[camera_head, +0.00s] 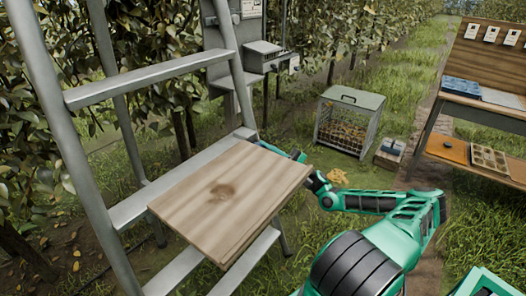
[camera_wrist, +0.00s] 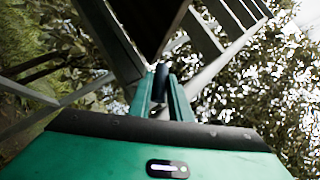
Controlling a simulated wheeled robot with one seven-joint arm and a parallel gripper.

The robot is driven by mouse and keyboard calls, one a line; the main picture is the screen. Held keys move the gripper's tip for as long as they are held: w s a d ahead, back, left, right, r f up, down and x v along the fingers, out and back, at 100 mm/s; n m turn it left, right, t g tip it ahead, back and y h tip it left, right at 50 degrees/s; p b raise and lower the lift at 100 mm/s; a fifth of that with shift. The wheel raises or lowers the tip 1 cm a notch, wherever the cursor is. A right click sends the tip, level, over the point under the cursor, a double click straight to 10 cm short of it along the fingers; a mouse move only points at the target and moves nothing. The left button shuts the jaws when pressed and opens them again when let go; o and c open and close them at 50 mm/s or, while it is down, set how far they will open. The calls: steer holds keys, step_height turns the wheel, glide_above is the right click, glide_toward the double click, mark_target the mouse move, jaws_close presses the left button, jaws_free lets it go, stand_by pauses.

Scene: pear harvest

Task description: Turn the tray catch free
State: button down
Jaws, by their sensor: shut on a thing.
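A wooden tray (camera_head: 230,195) with a dark knot sits on the rungs of a grey metal ladder (camera_head: 150,78). The wrist view looks up from below at the tray's dark underside (camera_wrist: 150,22). My gripper (camera_wrist: 161,92) has its two green fingers close together, shut on a small dark piece (camera_wrist: 160,77) just under the tray. It looks like the tray catch. How far it is turned I cannot tell. In the head view the tray's right edge hides the fingertips and the catch; only part of my green wrist shows past it.
A grey post with boxes (camera_head: 262,52) stands behind the ladder. A mesh crate (camera_head: 347,122) with yellowish contents stands on the grass, a small box (camera_head: 390,152) beside it. A wooden bench (camera_head: 485,105) with trays is at the right. Leafy hedges line the grass path.

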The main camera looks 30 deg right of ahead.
steer(key=shift+s+a+f+m+t+h, duration=0.1)
steer(key=shift+a+m+t+h, duration=0.1)
steer(key=shift+m+t+h, duration=2.75)
steer(key=shift+w+a+f+m+t+h, duration=0.15)
steer(key=shift+m+t+h, duration=0.75)
steer(key=shift+m+h, duration=2.35)
steer(key=shift+s+a+m+t+h, duration=0.2)
steer(key=shift+m+t+h, duration=1.6)
steer(key=shift+m, duration=2.8)
steer(key=c, duration=1.6)
jaws_free()
steer(key=shift+m, duration=0.3)
steer(key=shift+c, duration=0.2)
steer(key=shift+t, duration=0.25)
steer(key=v, duration=1)
steer(key=shift+s+f, duration=0.2)
steer(key=shift+f, duration=0.05)
steer(key=shift+s, duration=0.1)
